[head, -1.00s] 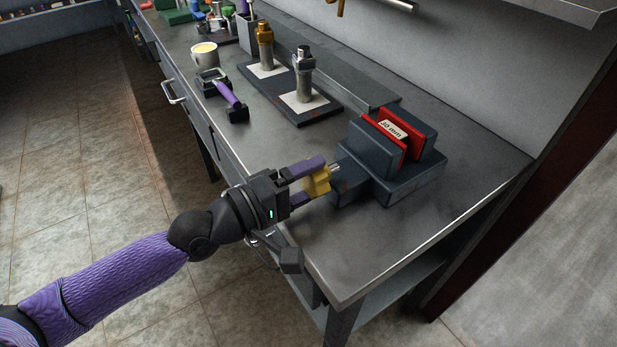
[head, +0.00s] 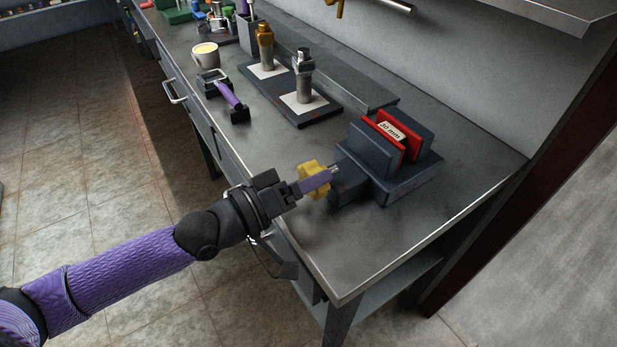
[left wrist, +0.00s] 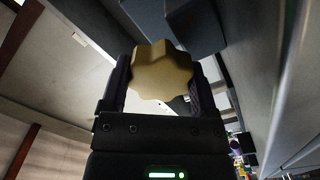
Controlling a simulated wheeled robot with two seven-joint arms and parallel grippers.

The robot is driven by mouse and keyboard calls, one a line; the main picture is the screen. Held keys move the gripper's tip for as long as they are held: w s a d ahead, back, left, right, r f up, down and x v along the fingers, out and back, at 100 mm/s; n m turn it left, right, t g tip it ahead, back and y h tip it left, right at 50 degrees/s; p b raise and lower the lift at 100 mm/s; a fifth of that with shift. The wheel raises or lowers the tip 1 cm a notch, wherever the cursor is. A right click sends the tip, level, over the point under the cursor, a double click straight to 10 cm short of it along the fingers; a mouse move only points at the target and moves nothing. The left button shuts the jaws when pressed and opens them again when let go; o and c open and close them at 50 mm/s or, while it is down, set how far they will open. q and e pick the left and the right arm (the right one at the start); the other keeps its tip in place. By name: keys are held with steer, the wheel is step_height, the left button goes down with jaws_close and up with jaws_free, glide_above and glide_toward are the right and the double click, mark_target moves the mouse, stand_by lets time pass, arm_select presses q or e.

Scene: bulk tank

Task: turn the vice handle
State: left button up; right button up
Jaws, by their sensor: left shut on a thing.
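The vice (head: 368,183) is a dark blue-grey block near the right end of the bench, with red jaw faces (head: 413,149) and a "30 mm" label between them. Its handle is a yellow lobed knob (head: 307,176) on the left side; it also shows in the left wrist view (left wrist: 161,70). My left gripper (head: 318,181) is shut on the yellow handle, with one finger on each side of it in the left wrist view (left wrist: 163,85). My right gripper is not in view.
Behind the vice, a dark plate (head: 327,116) holds two upright posts. The bench top (head: 375,237) in front of the vice is clear.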

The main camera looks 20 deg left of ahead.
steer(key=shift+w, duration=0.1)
arm_select(q)
steer(key=shift+f, duration=0.1)
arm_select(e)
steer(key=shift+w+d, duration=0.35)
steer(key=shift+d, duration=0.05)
